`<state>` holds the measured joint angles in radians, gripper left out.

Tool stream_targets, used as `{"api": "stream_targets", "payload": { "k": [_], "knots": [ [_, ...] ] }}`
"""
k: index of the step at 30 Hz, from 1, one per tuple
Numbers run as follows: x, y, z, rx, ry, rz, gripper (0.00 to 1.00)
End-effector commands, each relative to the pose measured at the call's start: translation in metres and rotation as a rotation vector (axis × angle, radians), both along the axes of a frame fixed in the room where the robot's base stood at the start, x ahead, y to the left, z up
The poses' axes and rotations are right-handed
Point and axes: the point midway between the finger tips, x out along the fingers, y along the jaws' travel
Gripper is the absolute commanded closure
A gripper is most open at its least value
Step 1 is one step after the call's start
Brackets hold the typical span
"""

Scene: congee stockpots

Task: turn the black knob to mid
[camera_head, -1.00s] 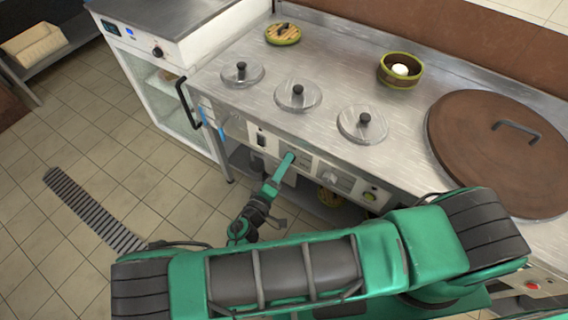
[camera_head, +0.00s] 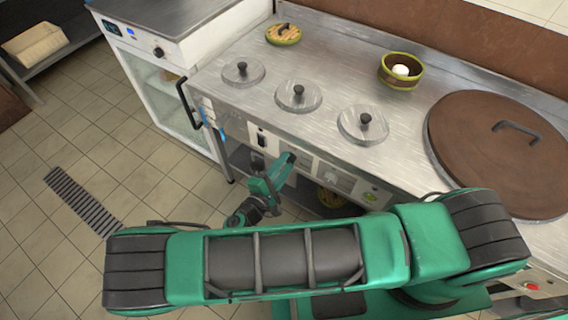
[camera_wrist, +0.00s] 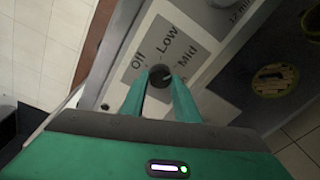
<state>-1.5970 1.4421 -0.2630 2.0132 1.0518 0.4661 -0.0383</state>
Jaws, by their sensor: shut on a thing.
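The black knob (camera_wrist: 159,73) sits on a pale panel with the printed labels Off, Low and Mid around its far side in the wrist view. A small light mark shows on the knob's face, toward its right side; I cannot tell exactly which label it lines up with. My gripper (camera_wrist: 160,84) is shut on the knob, one green finger on each side. In the head view my gripper (camera_head: 287,161) is at the counter's front panel, and its fingers hide the knob.
Lidded round wells (camera_head: 299,95) line the steel counter top (camera_head: 330,60). A big brown lid (camera_head: 495,150) lies at the right. A black switch (camera_head: 261,137) is left of my gripper. A glass-door cabinet (camera_head: 150,75) stands at the left. The tiled floor in front is open.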

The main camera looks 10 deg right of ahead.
Motion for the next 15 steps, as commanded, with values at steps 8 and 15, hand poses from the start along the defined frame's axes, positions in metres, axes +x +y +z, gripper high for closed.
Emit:
{"api": "stream_targets", "payload": {
  "k": [8, 15],
  "knots": [
    [-0.0001, 0.0025, -0.0030, -0.020, 0.026, 0.005, 0.94],
    [-0.0002, 0.0025, -0.0032, -0.019, 0.026, 0.004, 0.94]
  ]
}}
